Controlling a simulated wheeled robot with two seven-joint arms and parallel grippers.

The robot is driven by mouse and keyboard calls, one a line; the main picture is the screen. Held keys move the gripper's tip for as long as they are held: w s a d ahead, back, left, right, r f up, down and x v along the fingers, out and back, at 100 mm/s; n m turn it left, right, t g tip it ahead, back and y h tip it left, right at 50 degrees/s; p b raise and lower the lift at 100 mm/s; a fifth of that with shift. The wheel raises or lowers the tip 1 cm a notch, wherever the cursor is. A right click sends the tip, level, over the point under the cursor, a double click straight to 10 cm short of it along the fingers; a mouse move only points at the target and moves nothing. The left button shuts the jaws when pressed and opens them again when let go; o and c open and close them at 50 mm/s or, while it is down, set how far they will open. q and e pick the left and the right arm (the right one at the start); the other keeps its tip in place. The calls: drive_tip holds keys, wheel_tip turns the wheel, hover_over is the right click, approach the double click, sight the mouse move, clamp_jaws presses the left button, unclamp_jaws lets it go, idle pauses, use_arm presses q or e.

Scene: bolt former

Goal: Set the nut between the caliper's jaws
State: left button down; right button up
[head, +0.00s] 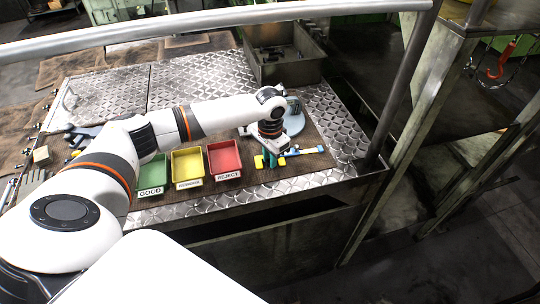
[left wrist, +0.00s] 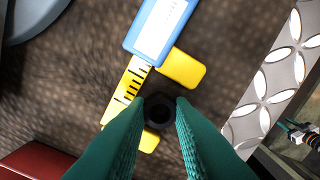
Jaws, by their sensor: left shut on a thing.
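The caliper, yellow with a blue slider (head: 292,152), lies on the brown mat at the right of the table. In the left wrist view its blue slider (left wrist: 160,28) is at the top, with one yellow jaw (left wrist: 182,68) near it and the other yellow jaw (left wrist: 149,141) lower, partly hidden by a finger. My left gripper (left wrist: 160,106) points down over the caliper, its green fingers shut on the dark round nut (left wrist: 158,114). The nut appears in the gap between the jaws; its height above the mat is unclear. The head view also shows this gripper (head: 268,158). My right gripper is out of view.
Green (head: 150,173), yellow (head: 187,165) and red (head: 224,158) bins stand left of the caliper, the green labelled GOOD and the red REJECT. A grey round base (head: 294,122) is behind the gripper. A metal tray (head: 285,70) stands farther back.

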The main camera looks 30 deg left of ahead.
use_arm(q)
drive_tip(key=c, duration=1.3)
unclamp_jaws()
drive_tip(key=shift+o, duration=0.2)
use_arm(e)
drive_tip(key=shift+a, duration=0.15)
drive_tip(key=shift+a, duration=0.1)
use_arm(q)
drive_tip(key=shift+r, duration=0.25)
wheel_tip(320, 180, up, 12)
drive_tip(key=b, duration=0.3)
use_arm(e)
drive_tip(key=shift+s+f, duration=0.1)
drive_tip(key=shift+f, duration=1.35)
use_arm(q)
drive_tip(key=shift+f, duration=0.15)
